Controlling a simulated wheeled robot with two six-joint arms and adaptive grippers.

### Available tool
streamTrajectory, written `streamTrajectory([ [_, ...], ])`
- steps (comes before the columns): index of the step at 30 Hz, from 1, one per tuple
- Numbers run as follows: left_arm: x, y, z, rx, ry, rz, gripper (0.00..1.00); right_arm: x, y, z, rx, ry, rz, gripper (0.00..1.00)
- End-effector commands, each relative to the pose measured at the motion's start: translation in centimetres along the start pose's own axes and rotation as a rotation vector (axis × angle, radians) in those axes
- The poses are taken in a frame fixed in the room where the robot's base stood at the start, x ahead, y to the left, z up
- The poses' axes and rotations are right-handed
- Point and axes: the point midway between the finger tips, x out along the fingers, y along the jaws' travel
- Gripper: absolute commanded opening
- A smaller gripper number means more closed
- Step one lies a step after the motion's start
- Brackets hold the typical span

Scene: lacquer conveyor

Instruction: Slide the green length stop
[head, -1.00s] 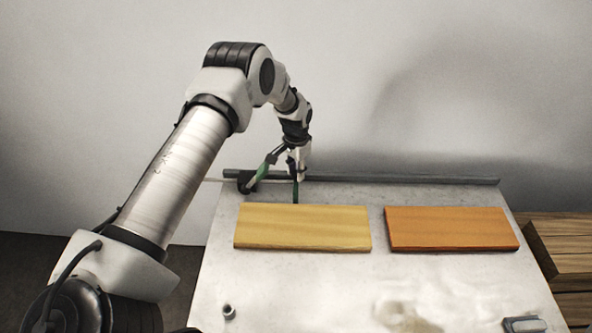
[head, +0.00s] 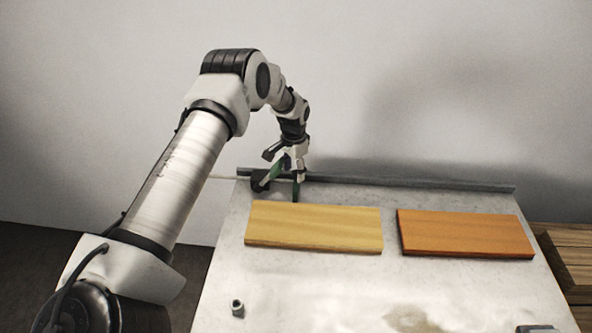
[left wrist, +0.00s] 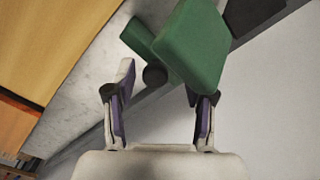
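The green length stop (head: 268,174) sits near the left end of the grey rail (head: 400,182) at the back of the bench. A dark green upright part (head: 296,190) shows just below my gripper. My left gripper (head: 286,163) is at the stop, overlapping it in the head view. In the left wrist view its fingers (left wrist: 162,112) are spread apart, and the stop's green block (left wrist: 192,45) lies beyond them, across the right finger's tip. I cannot tell whether they touch. My right gripper is not in view.
A yellow board (head: 314,227) and an orange board (head: 465,234) lie on the pale bench (head: 300,285) in front of the rail. A small grey fitting (head: 237,308) stands at the front left. Wooden planks (head: 570,262) lie beyond the right edge.

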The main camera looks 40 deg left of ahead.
Motion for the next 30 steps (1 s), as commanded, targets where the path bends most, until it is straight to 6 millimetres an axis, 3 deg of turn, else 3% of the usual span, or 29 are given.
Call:
streamTrajectory([
  [8, -1.0, 0.0, -0.1, 0.000, 0.003, 0.000, 0.54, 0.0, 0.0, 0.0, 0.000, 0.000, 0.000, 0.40],
  [21, -10.8, -0.2, 0.1, 0.000, 0.003, 0.001, 0.54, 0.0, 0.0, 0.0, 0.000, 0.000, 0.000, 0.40],
  [30, -12.0, -0.2, 0.2, -0.001, 0.001, 0.002, 0.54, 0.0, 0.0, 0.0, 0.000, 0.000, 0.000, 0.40],
])
